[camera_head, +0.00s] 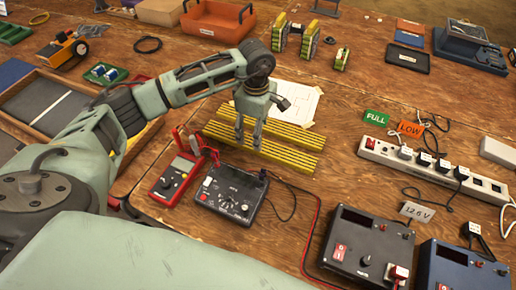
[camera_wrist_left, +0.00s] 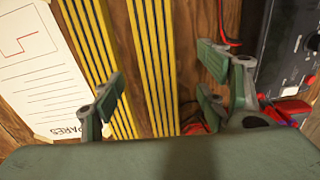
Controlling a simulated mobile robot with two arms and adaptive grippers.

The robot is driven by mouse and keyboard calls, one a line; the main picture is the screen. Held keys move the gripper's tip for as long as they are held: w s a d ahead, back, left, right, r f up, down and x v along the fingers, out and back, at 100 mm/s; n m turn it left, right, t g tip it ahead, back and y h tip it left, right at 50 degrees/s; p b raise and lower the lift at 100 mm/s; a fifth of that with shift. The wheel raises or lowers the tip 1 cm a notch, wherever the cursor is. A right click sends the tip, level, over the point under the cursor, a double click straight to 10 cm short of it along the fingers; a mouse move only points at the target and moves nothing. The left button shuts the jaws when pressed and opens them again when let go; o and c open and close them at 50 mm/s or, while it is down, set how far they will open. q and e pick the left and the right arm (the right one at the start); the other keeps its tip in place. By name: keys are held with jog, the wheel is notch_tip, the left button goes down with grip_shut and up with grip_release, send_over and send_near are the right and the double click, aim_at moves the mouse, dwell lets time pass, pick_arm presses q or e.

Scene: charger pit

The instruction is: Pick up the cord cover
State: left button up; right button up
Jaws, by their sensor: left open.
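The cord cover shows as two yellow-and-black striped strips lying side by side on the wooden table, a far strip (camera_head: 298,132) and a near strip (camera_head: 285,160). In the left wrist view the far strip (camera_wrist_left: 92,45) is on the left and the near strip (camera_wrist_left: 155,50) is in the middle. My left gripper (camera_head: 248,146) points down over the strips, open and empty. In the wrist view its fingers (camera_wrist_left: 160,88) stand on either side of the near strip, with the left fingers overlapping the far strip in the picture. My right gripper is not in view.
A red multimeter (camera_head: 178,178) and a black meter box (camera_head: 230,193) with cables sit just in front of the strips. A paper sheet (camera_head: 303,103) lies behind them. A power strip (camera_head: 430,168) is to the right. Bare table (camera_head: 350,115) shows right of the paper.

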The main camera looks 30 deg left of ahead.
pick_arm(q)
jog(key=shift+w+f+b, duration=0.1)
jog(key=shift+f+b, duration=0.2)
jog(key=shift+f, duration=0.65)
jog(key=f+b, duration=0.1)
jog(key=f, duration=0.2)
jog(key=f+b, duration=0.1)
jog(key=shift+w+d+f+b, duration=0.1)
jog(key=shift+w+f+b, duration=0.05)
jog(key=shift+w+b, duration=0.15)
jog(key=shift+s, duration=0.1)
jog(key=shift+c, duration=0.5)
jog(key=shift+c, duration=0.9)
grip_shut()
